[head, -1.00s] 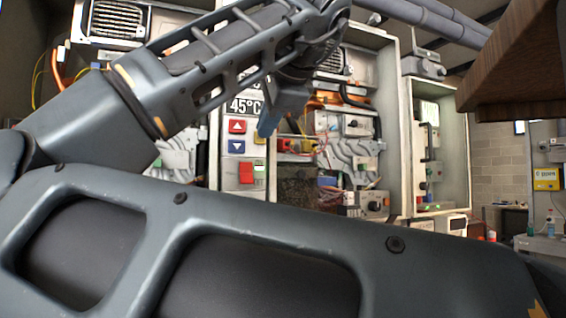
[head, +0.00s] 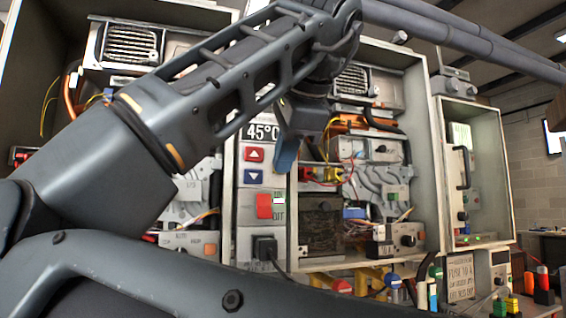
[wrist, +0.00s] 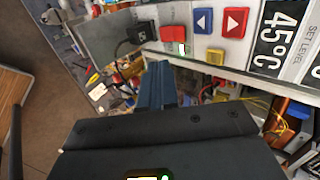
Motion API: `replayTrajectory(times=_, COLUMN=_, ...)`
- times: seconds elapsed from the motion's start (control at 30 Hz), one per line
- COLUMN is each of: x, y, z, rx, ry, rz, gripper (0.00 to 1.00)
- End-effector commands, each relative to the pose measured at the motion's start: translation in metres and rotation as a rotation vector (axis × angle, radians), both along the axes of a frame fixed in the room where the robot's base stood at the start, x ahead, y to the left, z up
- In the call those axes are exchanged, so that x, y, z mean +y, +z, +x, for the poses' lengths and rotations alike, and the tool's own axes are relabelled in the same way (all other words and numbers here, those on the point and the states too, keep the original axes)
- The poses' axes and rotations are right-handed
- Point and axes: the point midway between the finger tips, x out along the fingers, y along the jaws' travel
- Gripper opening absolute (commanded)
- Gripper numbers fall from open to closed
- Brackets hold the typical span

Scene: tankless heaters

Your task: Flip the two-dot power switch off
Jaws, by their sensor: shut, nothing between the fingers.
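A red rocker switch (head: 264,205) with a lit green lamp beside it sits on the narrow control panel, below the red up and blue down buttons. It also shows in the wrist view (wrist: 173,32), near the top. I cannot make out a two-dot mark on it or on any other switch. My gripper (head: 286,158) is in front of the panel, above and right of the red switch in the head view. In the wrist view my gripper (wrist: 160,75) is shut and empty, its blue-grey fingertips just below the switch in the picture. Contact is not visible.
A black plug (head: 264,247) with a cable is below the switch. A 45°C display (head: 262,132) tops the panel. Open heater cabinets with wires and valves flank it. A yellow button (wrist: 215,57) is near the fingers in the wrist view. My arm hides much of the left cabinet.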

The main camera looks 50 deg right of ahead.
Motion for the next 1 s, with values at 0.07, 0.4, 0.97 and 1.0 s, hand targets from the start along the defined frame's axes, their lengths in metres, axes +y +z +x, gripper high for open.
replayTrajectory(times=0.07, x=-0.007, y=-0.011, z=0.009, rx=0.006, ry=-0.003, rz=0.001, gripper=0.00)
replayTrajectory(times=0.4, x=-0.033, y=-0.056, z=0.049, rx=0.005, ry=-0.001, rz=0.002, gripper=0.00)
replayTrajectory(times=0.97, x=-0.051, y=-0.073, z=0.075, rx=-0.001, ry=-0.001, rz=0.000, gripper=0.00)
replayTrajectory(times=1.0, x=-0.051, y=-0.073, z=0.075, rx=-0.001, ry=-0.001, rz=0.000, gripper=0.00)
